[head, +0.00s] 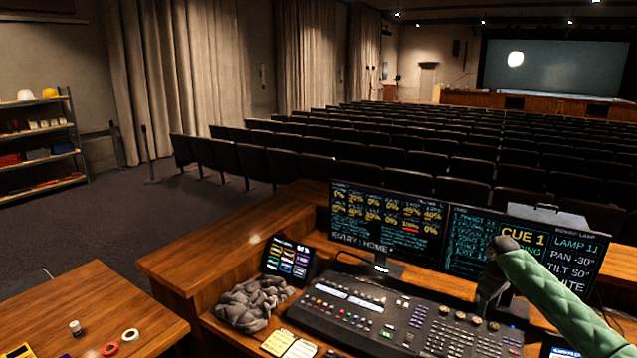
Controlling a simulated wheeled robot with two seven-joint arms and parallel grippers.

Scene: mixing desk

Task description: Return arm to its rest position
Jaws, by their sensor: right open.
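My right arm (545,287) in a green quilted sleeve comes in from the lower right. It bends at a dark grey wrist in front of the right monitor (472,240). My right gripper (488,303) is dark and points down over the right part of the lighting console (385,318). It is open, with nothing seen in it. Whether its tips touch the console cannot be told. My left gripper is not in view.
A left monitor (385,220) stands behind the console. A small touch screen (288,258) and a crumpled grey cloth (254,302) are left of it. A wooden side table (90,310) holds tape rolls (130,335). Rows of seats (400,160) fill the hall beyond.

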